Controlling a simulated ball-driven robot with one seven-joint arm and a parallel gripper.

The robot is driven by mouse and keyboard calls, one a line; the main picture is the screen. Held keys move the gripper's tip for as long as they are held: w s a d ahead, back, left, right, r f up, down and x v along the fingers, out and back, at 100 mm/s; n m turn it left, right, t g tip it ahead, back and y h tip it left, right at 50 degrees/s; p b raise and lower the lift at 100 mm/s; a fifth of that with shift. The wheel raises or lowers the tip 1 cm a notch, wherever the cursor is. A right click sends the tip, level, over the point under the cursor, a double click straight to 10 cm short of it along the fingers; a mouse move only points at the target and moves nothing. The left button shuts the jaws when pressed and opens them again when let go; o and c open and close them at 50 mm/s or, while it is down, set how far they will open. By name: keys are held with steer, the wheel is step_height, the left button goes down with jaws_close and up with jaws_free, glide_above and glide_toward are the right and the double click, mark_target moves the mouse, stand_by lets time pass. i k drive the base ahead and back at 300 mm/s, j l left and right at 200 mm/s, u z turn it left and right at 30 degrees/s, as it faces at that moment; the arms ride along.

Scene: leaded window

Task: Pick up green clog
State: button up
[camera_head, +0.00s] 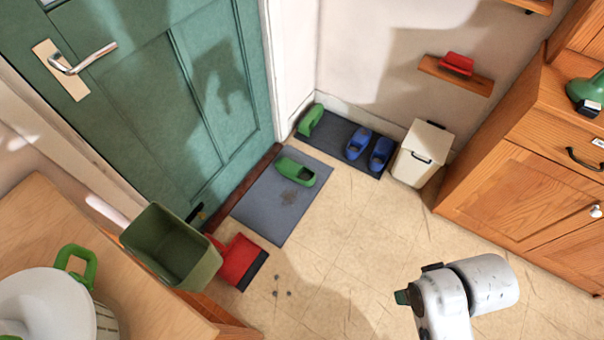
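One green clog (297,172) lies on the grey doormat (262,205) in front of the door, near the mat's upper edge, with dark smudges beside it. Another green clog (311,120) stands at the left end of the dark shoe mat (337,133) along the wall. Both clogs are apart from my arm. Part of my white arm shows at the bottom right, over the floor. My gripper's fingers cannot be made out in this view.
Blue clogs (359,143) stand on the shoe mat next to a cream bin (422,153). A red dustpan (239,261) and a green bin (171,246) are at lower left. A wooden cabinet (520,185) stands right. The middle floor is mostly clear, with small dark bits.

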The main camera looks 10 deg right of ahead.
mark_target(292, 170)
steer(key=u, duration=0.6)
steer(key=i+l+u, duration=0.35)
steer(key=l, duration=0.25)
steer(key=i+l+u, duration=0.2)
steer(key=l, duration=0.15)
steer(key=l+u, duration=0.2)
steer(key=i+l, duration=0.1)
steer(key=l, duration=0.3)
steer(key=i+l, duration=0.15)
steer(key=l, duration=0.3)
steer(key=i+l, duration=0.1)
steer(key=l, duration=0.3)
steer(key=i+l+u, duration=0.1)
steer(key=l, duration=0.35)
steer(key=i+l, duration=0.1)
steer(key=l, duration=0.35)
